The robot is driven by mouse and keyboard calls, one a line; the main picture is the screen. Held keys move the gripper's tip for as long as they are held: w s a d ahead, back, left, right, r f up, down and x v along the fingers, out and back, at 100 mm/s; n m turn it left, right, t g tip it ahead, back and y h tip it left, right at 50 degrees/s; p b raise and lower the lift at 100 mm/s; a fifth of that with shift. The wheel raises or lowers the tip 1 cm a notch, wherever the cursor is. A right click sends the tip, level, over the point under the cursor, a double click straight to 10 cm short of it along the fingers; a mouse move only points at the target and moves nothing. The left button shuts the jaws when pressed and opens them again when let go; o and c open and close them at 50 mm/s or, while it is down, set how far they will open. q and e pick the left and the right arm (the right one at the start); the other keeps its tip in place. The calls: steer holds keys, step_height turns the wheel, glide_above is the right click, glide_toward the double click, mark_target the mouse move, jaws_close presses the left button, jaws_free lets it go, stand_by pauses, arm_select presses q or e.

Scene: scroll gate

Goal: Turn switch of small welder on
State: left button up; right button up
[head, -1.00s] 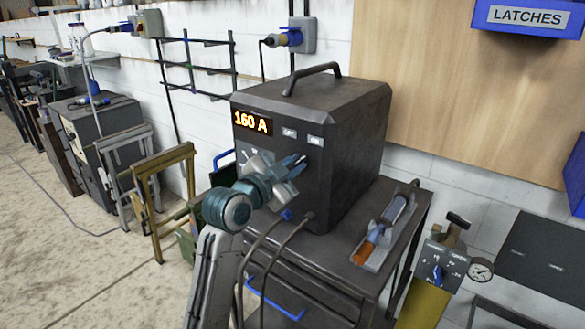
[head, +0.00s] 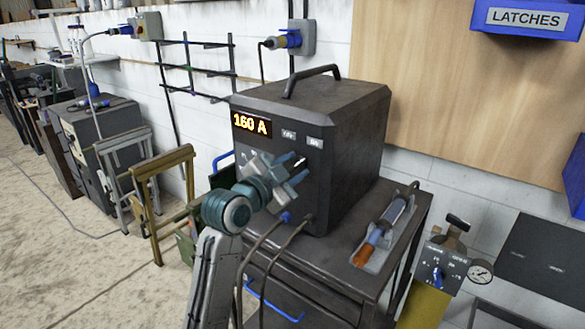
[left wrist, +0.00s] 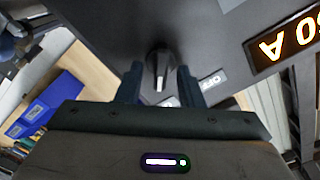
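The small welder (head: 352,125) is a dark grey box with a top handle and an orange display reading 160 A (head: 251,124). Its OFF label (head: 288,135) and ON label (head: 315,142) are on the front panel. My left gripper (head: 295,169) is at this panel, below the labels, and hides part of it. In the left wrist view, the dark switch knob (left wrist: 160,63) with a white mark lies between the two fingers (left wrist: 160,88). The fingers are apart, one on each side, with a narrow gap to the knob. My right gripper is out of view.
The welder stands on a dark cart (head: 405,225) with a torch-like tool in a tray (head: 388,246) beside it. Cables hang from the front below my gripper. A yellow cylinder with a gauge (head: 480,271) stands at the right. Open floor (head: 75,275) is at the left.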

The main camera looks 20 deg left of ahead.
arm_select(q)
steer(key=shift+s+a+f, duration=0.1)
steer(key=shift+s+a, duration=0.05)
steer(key=shift+s, duration=0.2)
steer(key=b+v, duration=0.2)
steer(key=v, duration=0.8)
